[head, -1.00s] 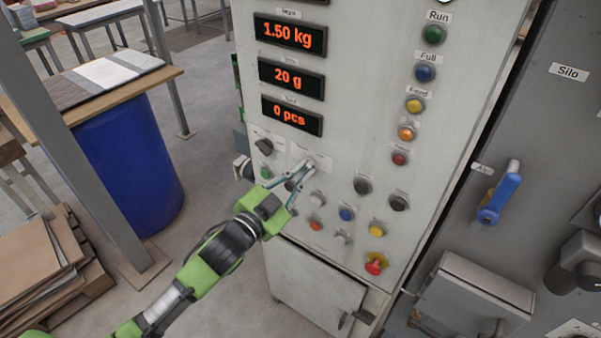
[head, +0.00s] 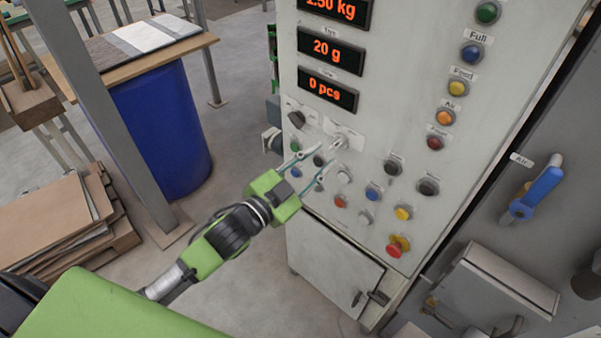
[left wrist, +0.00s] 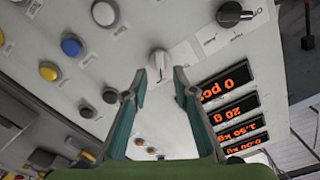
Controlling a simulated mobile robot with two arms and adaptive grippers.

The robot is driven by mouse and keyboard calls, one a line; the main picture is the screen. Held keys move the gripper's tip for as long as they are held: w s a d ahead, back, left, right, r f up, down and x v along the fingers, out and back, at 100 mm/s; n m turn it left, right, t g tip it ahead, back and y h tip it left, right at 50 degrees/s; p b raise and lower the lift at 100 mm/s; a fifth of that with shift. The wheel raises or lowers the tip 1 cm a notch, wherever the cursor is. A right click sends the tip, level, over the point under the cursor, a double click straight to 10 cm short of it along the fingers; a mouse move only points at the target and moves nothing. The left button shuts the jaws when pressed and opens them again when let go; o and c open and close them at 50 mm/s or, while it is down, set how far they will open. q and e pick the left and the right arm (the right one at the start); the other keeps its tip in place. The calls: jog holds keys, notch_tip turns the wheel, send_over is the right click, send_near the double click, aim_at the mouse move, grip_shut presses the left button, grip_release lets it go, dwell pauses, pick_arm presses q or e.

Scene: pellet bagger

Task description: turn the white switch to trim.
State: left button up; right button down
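The white switch (head: 338,143) sits on the grey control panel (head: 385,125), below the "0 pcs" display and right of a black knob. It also shows in the left wrist view (left wrist: 159,62), its lever lying between the fingertips in the picture. Its position labels are too small to read. My left gripper (head: 322,157) is open and empty just in front of the panel, with one finger on each side of the switch in the wrist view (left wrist: 160,82). The fingertips look a little short of the switch. My right gripper is not in view.
A black knob (head: 297,119) lies left of the switch. Several coloured buttons, such as the blue one (head: 373,194), and a red emergency knob (head: 398,246) sit below and right. A blue-handled valve (head: 536,193) is at the right. Free floor lies left of the panel.

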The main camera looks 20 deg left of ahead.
pick_arm(q)
jog(key=v, duration=0.7)
jog(key=shift+s, duration=0.15)
